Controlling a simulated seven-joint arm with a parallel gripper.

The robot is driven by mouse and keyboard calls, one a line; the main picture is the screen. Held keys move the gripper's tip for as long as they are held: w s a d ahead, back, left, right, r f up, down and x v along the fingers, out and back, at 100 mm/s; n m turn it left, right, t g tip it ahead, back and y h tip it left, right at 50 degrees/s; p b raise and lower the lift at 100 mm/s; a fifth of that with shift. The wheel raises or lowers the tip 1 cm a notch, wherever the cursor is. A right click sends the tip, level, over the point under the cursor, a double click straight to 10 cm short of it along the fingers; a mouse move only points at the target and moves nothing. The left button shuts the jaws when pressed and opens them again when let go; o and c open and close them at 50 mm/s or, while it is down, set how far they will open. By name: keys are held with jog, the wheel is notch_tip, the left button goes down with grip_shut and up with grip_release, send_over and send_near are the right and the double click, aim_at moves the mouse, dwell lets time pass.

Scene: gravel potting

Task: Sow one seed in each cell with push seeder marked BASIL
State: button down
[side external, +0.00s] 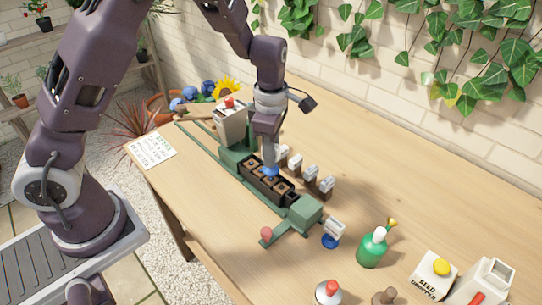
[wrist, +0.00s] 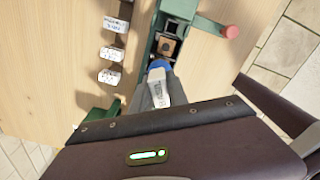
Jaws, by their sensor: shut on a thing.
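My gripper (side external: 269,152) is shut on a push seeder with a blue lower end (side external: 270,172). The seeder's white label shows between the fingers in the wrist view (wrist: 162,92), but I cannot read it. The seeder is upright over the row of dark cells (side external: 262,191), which is held in a green frame (side external: 304,213). Its blue end is at or just above one cell; I cannot tell whether it touches. In the wrist view, a soil-filled cell (wrist: 166,46) has a small dark spot in its middle. The cell under the seeder is hidden.
Several white-labelled blocks (side external: 309,175) stand along the frame's far side. Another white-labelled thing with a blue base (side external: 331,233) stands at the frame's right end. A red-knobbed lever (side external: 267,234) sticks out in front. A green bottle (side external: 372,250) and a SEED DROPPER box (side external: 433,275) stand right.

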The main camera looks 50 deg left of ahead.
jog(key=d, duration=0.2)
jog(key=d+r, duration=0.1)
jog(key=shift+d, duration=0.4)
jog(key=shift+f, duration=1.4)
jog(key=shift+f, duration=0.6)
jog(key=shift+r, duration=0.1)
jog(key=shift+r, duration=1.45)
